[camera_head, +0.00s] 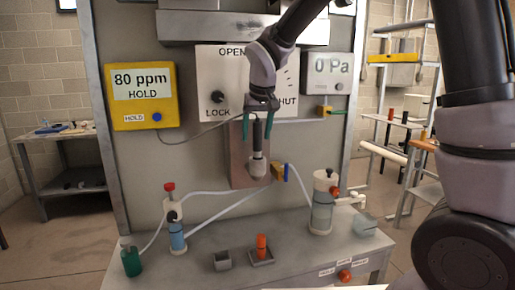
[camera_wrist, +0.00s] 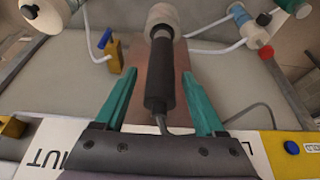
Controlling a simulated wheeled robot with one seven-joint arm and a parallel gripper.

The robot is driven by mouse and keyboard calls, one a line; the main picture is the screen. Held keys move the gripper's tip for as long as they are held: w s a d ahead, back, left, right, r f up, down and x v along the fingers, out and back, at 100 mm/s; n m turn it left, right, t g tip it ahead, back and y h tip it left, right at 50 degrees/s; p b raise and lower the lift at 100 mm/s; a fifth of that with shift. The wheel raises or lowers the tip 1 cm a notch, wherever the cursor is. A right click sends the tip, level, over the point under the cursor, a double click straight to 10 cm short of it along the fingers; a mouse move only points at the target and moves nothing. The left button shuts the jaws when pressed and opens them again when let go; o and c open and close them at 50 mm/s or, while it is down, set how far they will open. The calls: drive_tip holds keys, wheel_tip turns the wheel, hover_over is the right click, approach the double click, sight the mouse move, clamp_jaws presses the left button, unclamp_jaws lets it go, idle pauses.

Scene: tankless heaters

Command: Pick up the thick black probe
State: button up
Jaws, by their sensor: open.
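The thick black probe (camera_head: 257,134) stands upright in front of the brown plate on the panel, its lower end in a pale cylindrical socket (camera_head: 258,164). A thin grey cable runs from its top towards the yellow meter. In the wrist view the probe (camera_wrist: 158,80) lies between the two teal fingers, with the pale socket (camera_wrist: 163,18) beyond it. My gripper (camera_head: 260,127) is open, one finger on each side of the probe, with gaps visible on both sides. In the wrist view my gripper (camera_wrist: 161,85) shows both fingers apart and nothing clamped.
A yellow "80 ppm" meter (camera_head: 142,95) hangs left on the panel, a grey "0 Pa" gauge (camera_head: 333,72) right. Bottles, a small grey box (camera_head: 222,261) and an orange piece (camera_head: 262,246) stand on the bench below.

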clamp_jaws()
idle(0.3)
